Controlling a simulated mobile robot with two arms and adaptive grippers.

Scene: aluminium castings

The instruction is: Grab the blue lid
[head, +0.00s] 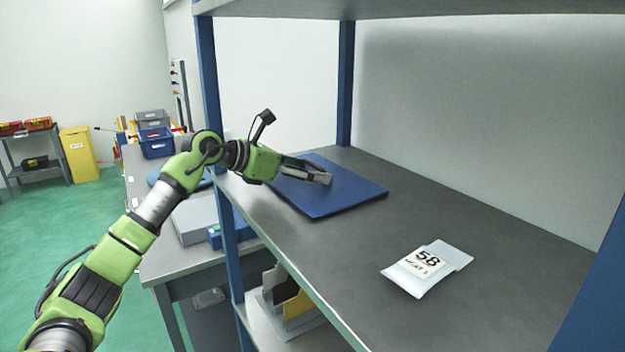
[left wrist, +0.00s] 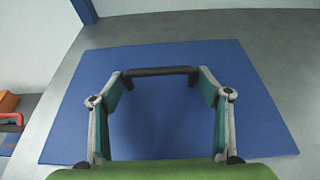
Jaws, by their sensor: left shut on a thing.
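The blue lid (head: 350,195) is a flat blue panel lying on the grey shelf. It fills much of the left wrist view (left wrist: 260,120), where a black bar handle (left wrist: 160,71) stands on it. My left gripper (head: 322,178) reaches over the lid from the left. In the left wrist view its two fingers (left wrist: 164,86) are at the two ends of the handle, shut on it. The fingers hide part of the lid, and the handle is hard to make out in the head view. My right gripper is in neither view.
A white packet labelled 58 (head: 428,268) lies on the shelf nearer the front. Blue posts (head: 210,95) and an upper shelf (head: 420,8) frame the space. A workbench (head: 165,262) with a blue crate (head: 156,143) stands to the left. The shelf's right part is mostly clear.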

